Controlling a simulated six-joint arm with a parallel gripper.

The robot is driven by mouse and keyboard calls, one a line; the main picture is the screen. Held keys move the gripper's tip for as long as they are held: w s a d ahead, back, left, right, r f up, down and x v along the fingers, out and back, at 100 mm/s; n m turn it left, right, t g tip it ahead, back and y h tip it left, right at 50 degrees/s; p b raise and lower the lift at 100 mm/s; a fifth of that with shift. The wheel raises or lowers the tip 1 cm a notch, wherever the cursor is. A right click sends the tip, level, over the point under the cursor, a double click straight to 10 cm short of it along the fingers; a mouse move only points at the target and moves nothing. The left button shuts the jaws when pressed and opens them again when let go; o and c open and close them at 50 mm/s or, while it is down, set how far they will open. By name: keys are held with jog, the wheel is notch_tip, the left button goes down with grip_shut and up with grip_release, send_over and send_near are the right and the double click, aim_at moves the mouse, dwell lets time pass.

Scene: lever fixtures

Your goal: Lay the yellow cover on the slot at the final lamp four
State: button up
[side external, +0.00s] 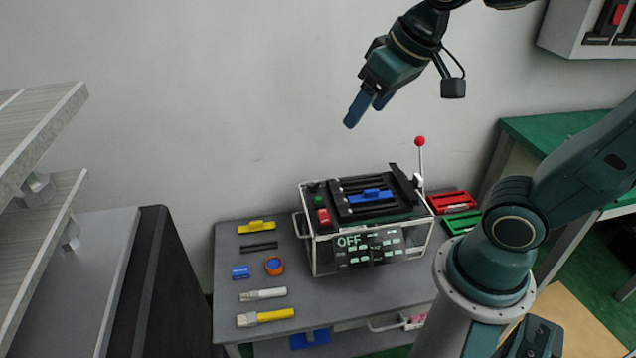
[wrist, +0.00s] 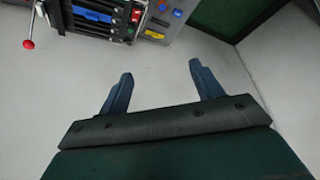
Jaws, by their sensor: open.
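The yellow cover (side external: 257,227), a small bar with a raised grip, lies on the grey table left of the lever fixture. It also shows in the wrist view (wrist: 154,35). The fixture (side external: 366,216) is a clear-walled box with black slots on top. A blue cover (side external: 371,195) lies across the slots. A panel on its front reads "OFF" above several small pale labels, too small to read; I cannot tell which lamp is four. My gripper (side external: 367,112) is open and empty, high above the table near the wall; its two blue fingers (wrist: 160,72) are spread apart.
A red-knobbed lever (side external: 420,142) stands upright at the fixture's right. A black bar (side external: 259,247), blue block (side external: 240,272), orange-and-blue round piece (side external: 274,266) and two brushes (side external: 265,317) lie on the table's left. Red and green trays (side external: 450,202) sit at the right. Shelves (side external: 40,190) stand left.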

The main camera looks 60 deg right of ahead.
jog(key=w+d+f+m, duration=0.1)
jog(key=w+f+m, duration=0.15)
jog(key=w, duration=1.15)
jog(key=m+g+h, duration=0.2)
jog(key=m+h, duration=0.1)
jog(key=m, duration=0.2)
send_over(256, 222)
jog(key=s+a, duration=0.2)
jog(key=shift+f, duration=23.7)
jog(key=shift+f, duration=0.1)
jog(key=shift+x, duration=2.55)
jog(key=shift+d, duration=0.1)
jog(key=c, duration=1)
